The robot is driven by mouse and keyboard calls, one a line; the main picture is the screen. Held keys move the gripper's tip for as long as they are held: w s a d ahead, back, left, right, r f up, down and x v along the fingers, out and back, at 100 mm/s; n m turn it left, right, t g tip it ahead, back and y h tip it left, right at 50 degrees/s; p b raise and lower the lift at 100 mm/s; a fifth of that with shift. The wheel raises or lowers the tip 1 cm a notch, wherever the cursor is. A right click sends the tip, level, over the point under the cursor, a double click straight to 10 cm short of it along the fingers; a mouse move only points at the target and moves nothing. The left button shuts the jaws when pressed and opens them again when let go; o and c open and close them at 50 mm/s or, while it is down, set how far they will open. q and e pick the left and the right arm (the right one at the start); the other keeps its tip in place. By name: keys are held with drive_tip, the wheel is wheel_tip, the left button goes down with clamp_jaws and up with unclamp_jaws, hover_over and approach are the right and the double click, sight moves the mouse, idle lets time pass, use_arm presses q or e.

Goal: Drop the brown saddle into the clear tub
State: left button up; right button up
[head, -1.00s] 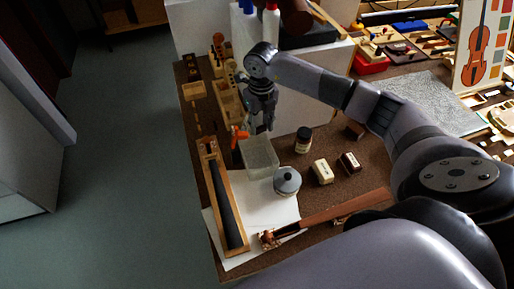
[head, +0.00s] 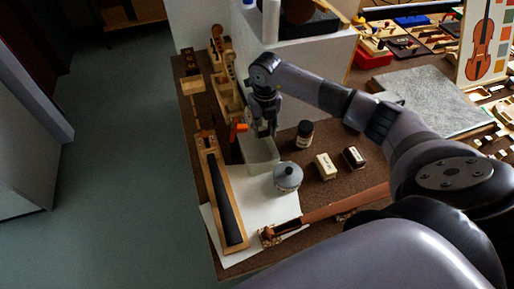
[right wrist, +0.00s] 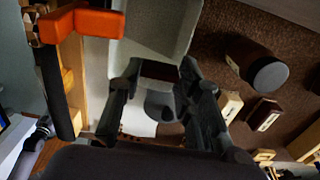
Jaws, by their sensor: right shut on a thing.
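The clear tub (head: 262,158) is a translucent open box on the brown bench, and its pale inside also shows in the right wrist view (right wrist: 160,25). My right gripper (head: 264,133) points down at the tub's far side. In the right wrist view the right gripper (right wrist: 158,78) is shut on the brown saddle (right wrist: 158,69), a small dark brown block between the fingertips. The saddle overlaps the tub's near edge in that view; I cannot tell its height above the rim. In the head view the fingers hide the saddle. My left gripper is not in view.
An orange-handled tool (head: 238,128) stands close left of the tub. A grey lidded jar (head: 288,177) is just in front of it. A dark bottle (head: 305,133) and two small labelled blocks (head: 326,166) stand to the right. A wooden tray (head: 212,190) lies left.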

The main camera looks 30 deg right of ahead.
drive_tip(key=o, duration=1.1)
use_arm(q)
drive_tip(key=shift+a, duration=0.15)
use_arm(e)
drive_tip(key=shift+r, duration=0.15)
wheel_tip(320, 180, up, 12)
